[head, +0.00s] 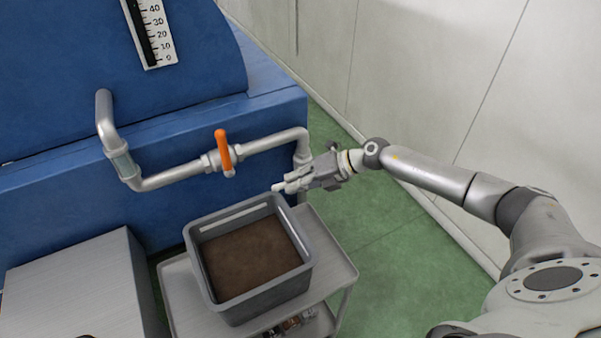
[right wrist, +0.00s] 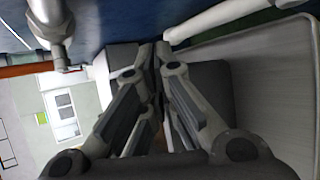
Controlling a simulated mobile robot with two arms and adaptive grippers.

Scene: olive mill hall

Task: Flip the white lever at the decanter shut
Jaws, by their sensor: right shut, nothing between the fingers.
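My right gripper (head: 283,187) is shut and empty, just above the far right corner of the grey crate and below the pipe. In the right wrist view its fingertips (right wrist: 158,48) are together. A white bar with a rounded end (right wrist: 215,18) lies just beyond and to the right of the fingertips; it may be the white lever. I cannot tell if they touch. In the head view a small white tip (head: 277,187) shows at the fingers, the rest hidden. The decanter (head: 60,85) is the large blue machine. My left gripper is not in view.
An orange-handled valve (head: 223,152) sits on the grey pipe (head: 165,180), its handle standing across the pipe. The grey crate (head: 250,310) of brown material stands on a cart (head: 335,265). A grey box (head: 75,290) stands left. Green floor (head: 390,290) is open at right.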

